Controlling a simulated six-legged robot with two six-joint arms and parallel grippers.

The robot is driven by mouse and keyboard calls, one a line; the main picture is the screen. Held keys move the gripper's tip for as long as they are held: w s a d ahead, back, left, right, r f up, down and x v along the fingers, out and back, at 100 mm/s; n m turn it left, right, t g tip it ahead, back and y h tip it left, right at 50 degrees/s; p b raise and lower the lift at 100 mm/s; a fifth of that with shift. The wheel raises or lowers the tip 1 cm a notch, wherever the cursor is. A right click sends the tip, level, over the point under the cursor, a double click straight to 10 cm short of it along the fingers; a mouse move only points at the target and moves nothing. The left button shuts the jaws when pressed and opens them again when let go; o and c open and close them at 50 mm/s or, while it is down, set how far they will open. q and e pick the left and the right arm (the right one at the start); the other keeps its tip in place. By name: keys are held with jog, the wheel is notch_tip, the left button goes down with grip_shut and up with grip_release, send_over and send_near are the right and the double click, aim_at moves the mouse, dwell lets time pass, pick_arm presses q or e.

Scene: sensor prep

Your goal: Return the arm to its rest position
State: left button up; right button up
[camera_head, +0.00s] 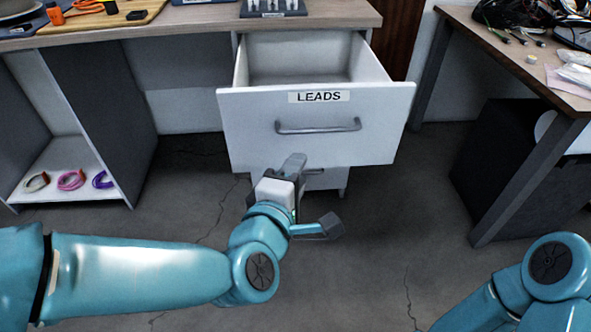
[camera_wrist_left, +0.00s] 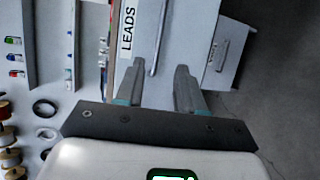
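My left arm reaches in from the left in the head view. Its gripper (camera_head: 294,162) is in front of the drawer, just below and left of the grey handle (camera_head: 318,127). In the left wrist view its two fingers (camera_wrist_left: 163,68) are apart with nothing held between them, and the handle (camera_wrist_left: 158,40) lies beyond the tips. The white drawer (camera_head: 245,135) labelled LEADS is pulled open, and the part of its inside that shows looks empty. My right arm shows only at the lower right of the head view; its gripper is out of frame.
A wooden desk top (camera_head: 200,24) runs above the drawer. An open shelf at left holds several coloured cable loops (camera_head: 70,180). A second table (camera_head: 500,50) with cables and bags stands at right, with a dark cabinet (camera_head: 510,160) under it. The middle floor is clear.

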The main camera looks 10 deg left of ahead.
pick_arm(q)
jog(key=shift+a, duration=0.1)
dwell(0.4)
jog(key=s+a+f+m+g+y, duration=0.1)
jog(key=a+f+g, duration=0.35)
jog(key=f, duration=1.05)
jog(key=s+a+f+m+g+y, duration=0.1)
jog(key=a+f+g, duration=0.35)
jog(key=f, duration=1.05)
jog(key=s+d+f+m+g+h, duration=0.2)
jog(key=s+f+m+g, duration=0.1)
jog(key=s+f+m, duration=0.35)
jog(key=s+d+f+m+g+h, duration=0.25)
jog(key=s+f+m, duration=0.25)
jog(key=s+m, duration=0.25)
notch_tip(320, 180, up, 30)
jog(key=s+p, duration=0.1)
jog(key=p, duration=3)
jog(key=shift+s+d+g, duration=0.25)
jog(key=shift+d+g, duration=0.1)
jog(key=shift+d, duration=0.1)
jog(key=shift+y, duration=0.25)
